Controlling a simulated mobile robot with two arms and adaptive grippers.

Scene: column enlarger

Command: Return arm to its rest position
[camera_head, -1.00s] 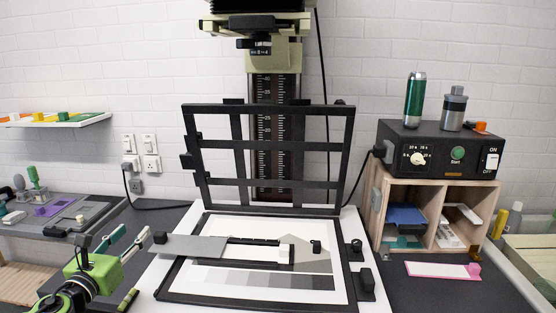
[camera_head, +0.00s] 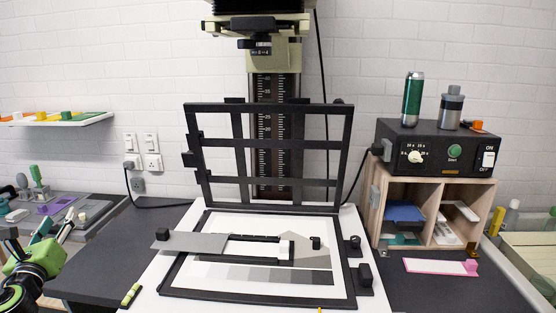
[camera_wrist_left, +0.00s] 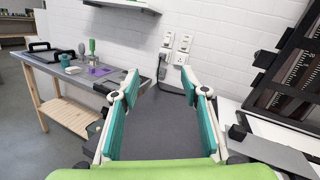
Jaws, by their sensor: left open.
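My left gripper (camera_head: 56,222) is at the left edge of the head view, left of the dark tabletop and in front of the side bench. It is open and empty; its teal finger pads stand wide apart in the left wrist view (camera_wrist_left: 159,82). Its green body (camera_head: 38,256) and part of my arm show below it. The enlarger's easel (camera_head: 187,262) stands well to the right, with its black frame (camera_head: 268,144) raised. A grey slide arm with a black knob (camera_head: 190,243) lies across the easel. My right gripper is not in view.
A side bench (camera_wrist_left: 60,68) with small tools stands at the left. Wall sockets (camera_head: 152,162) with a cable are behind. A black timer box (camera_head: 437,150) sits on a wooden shelf unit at the right. The dark tabletop (camera_head: 110,255) between gripper and easel is mostly clear.

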